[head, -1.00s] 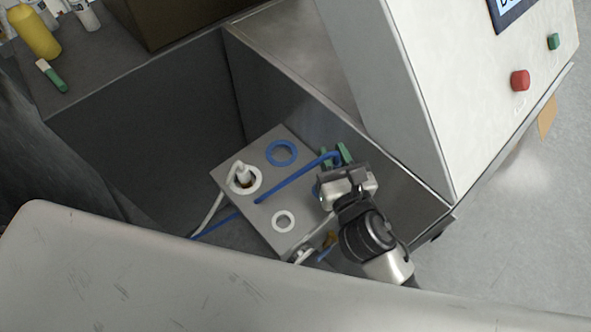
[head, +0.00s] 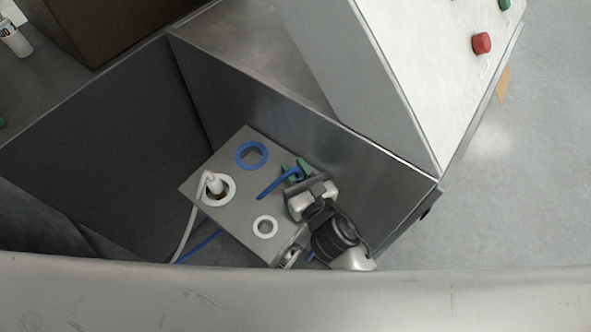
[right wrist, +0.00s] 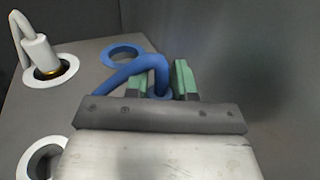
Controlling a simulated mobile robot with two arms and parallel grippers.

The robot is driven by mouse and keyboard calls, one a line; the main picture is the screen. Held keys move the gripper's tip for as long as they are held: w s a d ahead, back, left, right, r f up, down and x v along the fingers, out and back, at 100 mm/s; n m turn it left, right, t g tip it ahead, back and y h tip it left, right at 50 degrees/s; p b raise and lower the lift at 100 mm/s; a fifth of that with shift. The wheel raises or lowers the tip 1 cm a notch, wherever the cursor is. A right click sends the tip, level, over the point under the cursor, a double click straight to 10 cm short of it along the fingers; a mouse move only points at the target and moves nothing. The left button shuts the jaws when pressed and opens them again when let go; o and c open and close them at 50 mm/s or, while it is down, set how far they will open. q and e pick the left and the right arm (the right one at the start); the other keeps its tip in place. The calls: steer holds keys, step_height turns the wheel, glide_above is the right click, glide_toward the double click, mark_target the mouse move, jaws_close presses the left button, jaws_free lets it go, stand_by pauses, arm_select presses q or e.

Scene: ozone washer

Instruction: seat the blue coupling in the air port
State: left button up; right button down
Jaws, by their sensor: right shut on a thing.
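My right gripper (head: 297,171) is shut on the blue coupling, at the end of a blue hose (head: 270,188). The green fingers hide most of the coupling. In the right wrist view, the hose (right wrist: 125,74) arches in from the left and turns down between the fingertips (right wrist: 161,80). The grey port block (head: 238,208) also has an open blue ring (head: 252,155). My left gripper is out of view.
A white plug (head: 214,184) stands in a white-ringed port on the block. Another white ring (head: 265,226) is empty. The block sits inside a grey metal basin (head: 250,85), with its wall close behind the gripper. A white control housing (head: 400,80) rises at the right.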

steer(key=shift+f, duration=0.15)
steer(key=c, duration=0.9)
jaws_free()
steer(key=shift+c, duration=0.2)
steer(key=shift+r, duration=0.25)
steer(key=b+v, duration=0.3)
steer(key=v, duration=0.9)
steer(key=shift+d+f, duration=0.1)
steer(key=shift+d, duration=0.05)
